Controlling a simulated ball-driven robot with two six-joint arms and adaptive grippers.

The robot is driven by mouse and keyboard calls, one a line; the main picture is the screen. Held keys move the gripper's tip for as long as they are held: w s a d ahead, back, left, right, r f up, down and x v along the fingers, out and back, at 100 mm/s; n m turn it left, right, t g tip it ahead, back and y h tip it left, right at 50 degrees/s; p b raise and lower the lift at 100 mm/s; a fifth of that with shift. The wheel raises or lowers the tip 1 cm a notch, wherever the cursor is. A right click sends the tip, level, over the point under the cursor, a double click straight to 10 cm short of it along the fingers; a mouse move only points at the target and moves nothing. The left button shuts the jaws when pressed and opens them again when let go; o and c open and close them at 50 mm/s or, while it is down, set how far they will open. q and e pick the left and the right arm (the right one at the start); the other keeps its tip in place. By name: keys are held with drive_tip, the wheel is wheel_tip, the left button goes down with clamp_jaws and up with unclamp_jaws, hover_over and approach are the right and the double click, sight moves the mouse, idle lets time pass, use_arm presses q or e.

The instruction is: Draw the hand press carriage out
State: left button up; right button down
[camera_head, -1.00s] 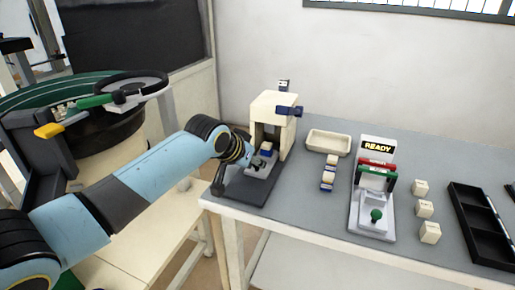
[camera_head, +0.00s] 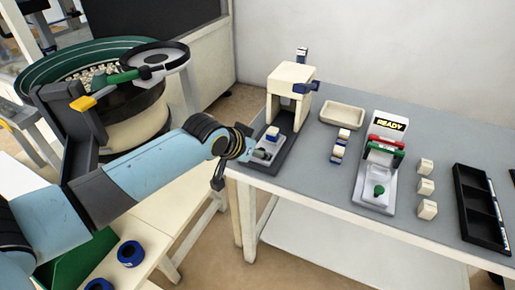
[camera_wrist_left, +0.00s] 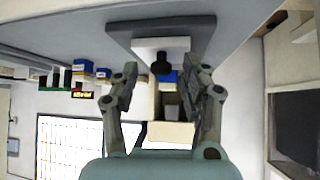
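The hand press (camera_head: 293,78) has a cream frame with a blue handle and a dark base on the bench's left end. Its grey carriage (camera_head: 262,150) sits out in front of the frame, carrying a white block with a blue top (camera_head: 272,133). My left gripper (camera_head: 245,152) is at the carriage's front end, its fingertips partly hidden. In the left wrist view, its two fingers stand apart on either side of the carriage's black knob (camera_wrist_left: 161,64), with gaps visible on both sides. My right gripper is not in view.
A cream tray (camera_head: 342,115), stacked blocks (camera_head: 340,147), a READY fixture (camera_head: 380,165), loose cream blocks (camera_head: 426,188) and a black compartment tray (camera_head: 482,210) stand to the right on the bench. A green bowl feeder (camera_head: 105,75) stands to the left.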

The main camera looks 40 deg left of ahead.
use_arm(q)
drive_tip(key=shift+w, duration=0.1)
drive_tip(key=shift+r, duration=0.1)
drive_tip(key=v, duration=1.2)
